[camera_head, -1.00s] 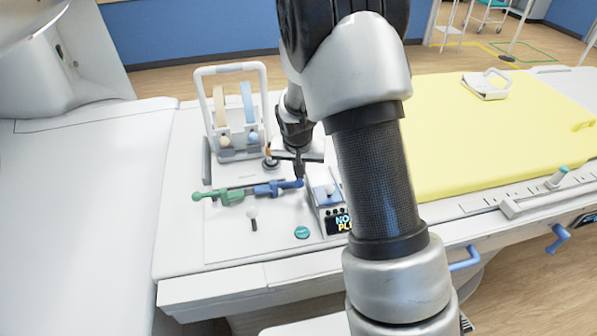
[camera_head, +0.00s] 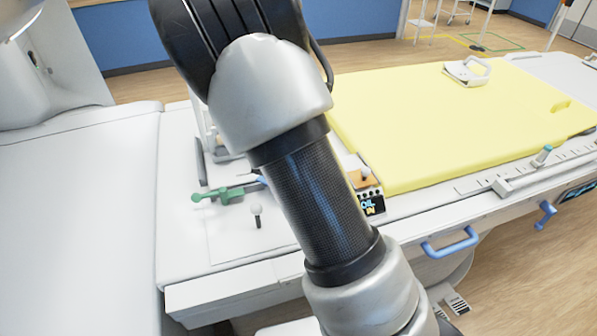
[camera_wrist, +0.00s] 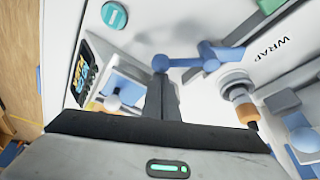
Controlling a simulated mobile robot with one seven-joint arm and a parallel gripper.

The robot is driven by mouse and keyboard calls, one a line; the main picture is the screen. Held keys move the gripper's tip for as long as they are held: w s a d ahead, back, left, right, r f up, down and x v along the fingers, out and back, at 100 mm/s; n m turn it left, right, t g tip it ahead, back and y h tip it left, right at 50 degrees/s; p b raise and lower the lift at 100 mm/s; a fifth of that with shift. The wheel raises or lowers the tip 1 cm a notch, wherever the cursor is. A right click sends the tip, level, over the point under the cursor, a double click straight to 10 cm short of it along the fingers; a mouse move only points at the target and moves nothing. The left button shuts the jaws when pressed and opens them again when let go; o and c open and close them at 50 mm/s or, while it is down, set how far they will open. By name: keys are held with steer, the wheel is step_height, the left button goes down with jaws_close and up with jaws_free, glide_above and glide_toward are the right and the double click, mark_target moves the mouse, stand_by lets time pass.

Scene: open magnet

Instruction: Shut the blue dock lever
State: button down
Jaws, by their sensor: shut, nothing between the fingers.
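The blue dock lever (camera_wrist: 186,62) shows in the wrist view as a blue arm running from a round ball end at left to a thicker blue body with a grey part. My gripper (camera_wrist: 166,82) is shut and empty, its dark fingertips right beside the ball end. I cannot tell whether they touch it. In the head view my arm hides the gripper and nearly all of the blue lever. The green lever (camera_head: 225,195) lies to the left on the white panel.
A control box with a small display (camera_head: 372,206) stands right of my arm, beside the yellow mattress (camera_head: 450,125). A grey knob (camera_head: 257,211) stands in front of the green lever. The wrist view shows a teal button (camera_wrist: 114,15) and an orange-tipped plug (camera_wrist: 243,108).

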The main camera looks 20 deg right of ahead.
steer(key=m, duration=0.1)
steer(key=s+a+m+g+p, duration=0.1)
steer(key=shift+s+a+r+m, duration=0.1)
steer(key=shift+s+m, duration=0.15)
steer(key=shift+m, duration=0.15)
steer(key=m+p, duration=0.1)
steer(key=s+a+m, duration=0.1)
steer(key=shift+a+m+g+h+p, duration=0.15)
steer(key=shift+m+g+h+p, duration=0.15)
steer(key=shift+g+p, duration=0.1)
steer(key=shift+s+a+m+g+p, duration=0.3)
steer(key=shift+a+m, duration=0.25)
steer(key=shift+m, duration=0.25)
steer(key=shift+s+a, duration=0.1)
steer(key=shift+a, duration=0.2)
steer(key=shift+a, duration=0.1)
steer(key=shift+d, duration=0.4)
steer(key=d, duration=0.2)
steer(key=shift+s+d+r, duration=0.1)
steer(key=shift+d+r, duration=0.1)
steer(key=shift+d, duration=0.15)
steer(key=v, duration=1)
steer(key=shift+d, duration=0.25)
